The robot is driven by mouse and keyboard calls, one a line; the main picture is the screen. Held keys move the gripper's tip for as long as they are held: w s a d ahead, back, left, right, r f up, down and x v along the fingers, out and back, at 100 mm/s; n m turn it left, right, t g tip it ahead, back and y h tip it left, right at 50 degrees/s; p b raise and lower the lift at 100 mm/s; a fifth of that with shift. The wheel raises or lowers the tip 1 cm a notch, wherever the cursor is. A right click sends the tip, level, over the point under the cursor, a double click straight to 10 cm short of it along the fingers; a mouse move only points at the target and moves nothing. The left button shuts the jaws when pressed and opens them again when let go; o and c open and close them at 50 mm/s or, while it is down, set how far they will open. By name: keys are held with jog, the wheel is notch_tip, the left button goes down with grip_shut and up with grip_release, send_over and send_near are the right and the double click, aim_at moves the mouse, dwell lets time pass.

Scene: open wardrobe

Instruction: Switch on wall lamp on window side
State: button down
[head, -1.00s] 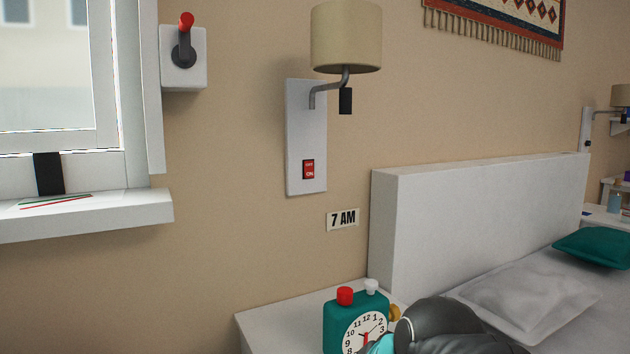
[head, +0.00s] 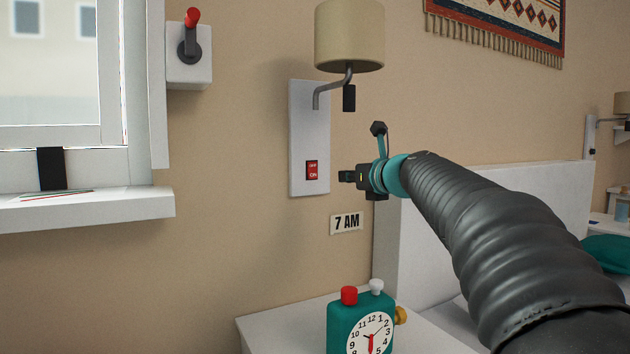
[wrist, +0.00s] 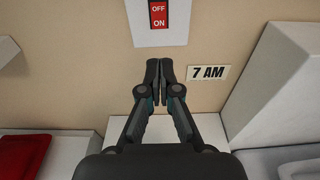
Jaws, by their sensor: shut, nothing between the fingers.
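The wall lamp (head: 349,36) on the window side has a beige shade on a bent metal arm, fixed to a white wall plate (head: 310,120). Its red rocker switch (head: 312,170) sits low on the plate. In the wrist view the switch (wrist: 158,14) reads OFF above ON. My gripper (head: 346,177) is shut and empty, just right of the switch in the head view and apart from it. In the wrist view my gripper's fingertips (wrist: 159,68) are together, below the plate in the picture. I cannot tell whether the lamp is lit.
A "7 AM" sign (head: 346,223) is on the wall below. A teal alarm clock (head: 361,320) stands on the white nightstand (head: 290,318). A lever box (head: 189,68) and window sill (head: 90,208) are at left. The white headboard (head: 540,185) is at right.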

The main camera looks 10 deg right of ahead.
aim_at(314, 177)
jog(key=p+x, duration=0.1)
jog(key=x, duration=1.3)
